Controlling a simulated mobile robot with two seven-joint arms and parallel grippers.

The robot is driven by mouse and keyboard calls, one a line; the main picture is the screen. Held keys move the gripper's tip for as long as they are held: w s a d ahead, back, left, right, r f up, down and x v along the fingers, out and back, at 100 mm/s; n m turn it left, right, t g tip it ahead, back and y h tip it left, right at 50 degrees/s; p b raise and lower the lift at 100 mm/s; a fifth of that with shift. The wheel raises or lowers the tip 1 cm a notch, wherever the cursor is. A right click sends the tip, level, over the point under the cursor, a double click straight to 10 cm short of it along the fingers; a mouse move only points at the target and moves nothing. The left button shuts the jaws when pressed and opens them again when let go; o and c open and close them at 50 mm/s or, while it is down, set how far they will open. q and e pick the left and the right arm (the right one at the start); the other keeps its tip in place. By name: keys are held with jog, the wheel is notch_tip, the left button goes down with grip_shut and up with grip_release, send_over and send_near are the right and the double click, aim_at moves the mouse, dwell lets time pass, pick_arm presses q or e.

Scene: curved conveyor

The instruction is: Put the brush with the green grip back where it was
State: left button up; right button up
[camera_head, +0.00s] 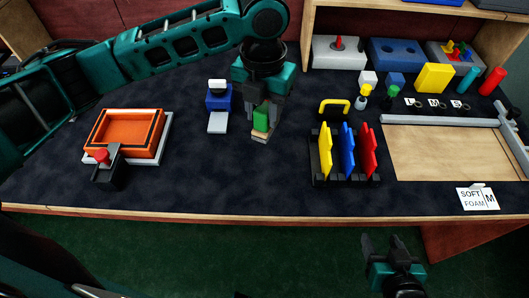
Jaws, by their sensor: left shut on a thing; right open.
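The brush with the green grip (261,118) is between the fingers of my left gripper (261,108), which is shut on it. The brush is upright, and its pale and dark lower end (261,135) is at or just above the dark table mat; I cannot tell whether it touches. The fingers partly hide the grip. My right gripper (392,245) is open and empty, low in front of the table's front edge.
Left of the brush is a blue-and-white device (218,99). Further left is an orange tray (101,128) with a red-knobbed black block (109,171). Right is a black rack (347,182) with yellow, blue and red plates. A wooden board (450,153) lies far right. The front-middle mat is clear.

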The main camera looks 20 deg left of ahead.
pick_arm(q)
notch_tip(320, 180, down, 13)
jog(key=shift+r+b, duration=0.1)
jog(key=shift+b, duration=0.7)
jog(key=o, duration=1)
notch_tip(320, 180, up, 12)
jog(key=shift+r+p, duration=0.1)
jog(key=shift+p, duration=0.8)
